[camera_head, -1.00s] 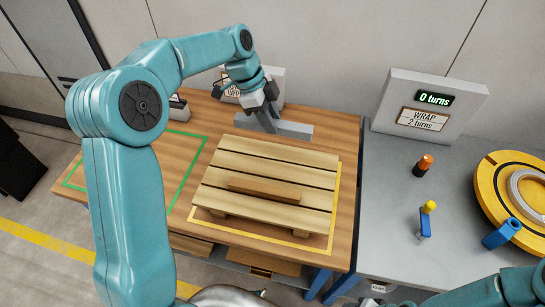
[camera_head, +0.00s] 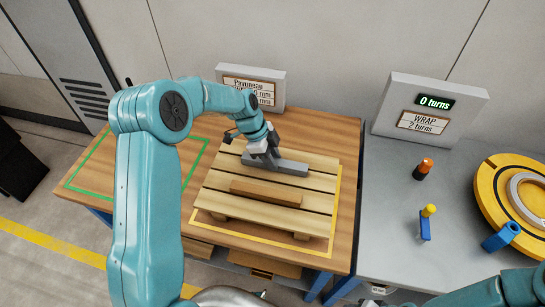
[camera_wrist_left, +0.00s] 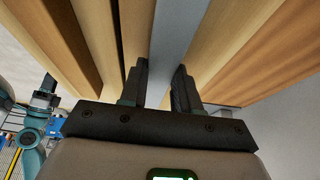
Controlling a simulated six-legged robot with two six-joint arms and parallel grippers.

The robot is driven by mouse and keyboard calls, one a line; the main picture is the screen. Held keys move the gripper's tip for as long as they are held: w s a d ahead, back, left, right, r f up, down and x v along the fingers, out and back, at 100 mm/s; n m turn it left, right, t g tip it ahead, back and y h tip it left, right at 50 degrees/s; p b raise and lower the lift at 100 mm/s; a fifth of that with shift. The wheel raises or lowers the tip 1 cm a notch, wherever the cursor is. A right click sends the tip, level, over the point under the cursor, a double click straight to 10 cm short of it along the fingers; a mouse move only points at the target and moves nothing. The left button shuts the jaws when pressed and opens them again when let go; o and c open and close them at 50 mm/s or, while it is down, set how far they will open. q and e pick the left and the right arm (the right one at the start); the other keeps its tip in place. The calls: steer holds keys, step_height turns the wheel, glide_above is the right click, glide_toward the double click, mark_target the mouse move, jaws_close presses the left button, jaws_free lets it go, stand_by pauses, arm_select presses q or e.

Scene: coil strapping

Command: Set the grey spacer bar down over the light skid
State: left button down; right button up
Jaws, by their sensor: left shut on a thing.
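The light skid (camera_head: 300,215) is a slatted wooden pallet on the wooden table. The grey spacer bar (camera_head: 290,168) is over the rear part of the skid, roughly along its slats. My left gripper (camera_head: 268,157) is shut on the bar toward its left end. In the left wrist view the bar (camera_wrist_left: 181,35) runs between my two dark fingers (camera_wrist_left: 160,88), with skid slats (camera_wrist_left: 225,40) on both sides. I cannot tell if the bar touches the slats.
A brown wooden bar (camera_head: 266,192) lies on the skid in front of the grey bar. A green outlined area (camera_head: 185,181) is empty on the left. A sign (camera_head: 252,84) stands behind. The grey bench (camera_head: 382,200) at right holds a turns display (camera_head: 434,103) and a yellow turntable (camera_head: 490,190).

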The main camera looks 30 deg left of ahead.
arm_select(q)
steer(key=c, duration=0.8)
jaws_free()
steer(key=shift+r, duration=0.15)
steer(key=b+v, duration=0.1)
steer(key=v, duration=1)
steer(key=shift+r, duration=0.4)
steer(key=shift+a+r, duration=0.1)
steer(key=shift+a, duration=0.05)
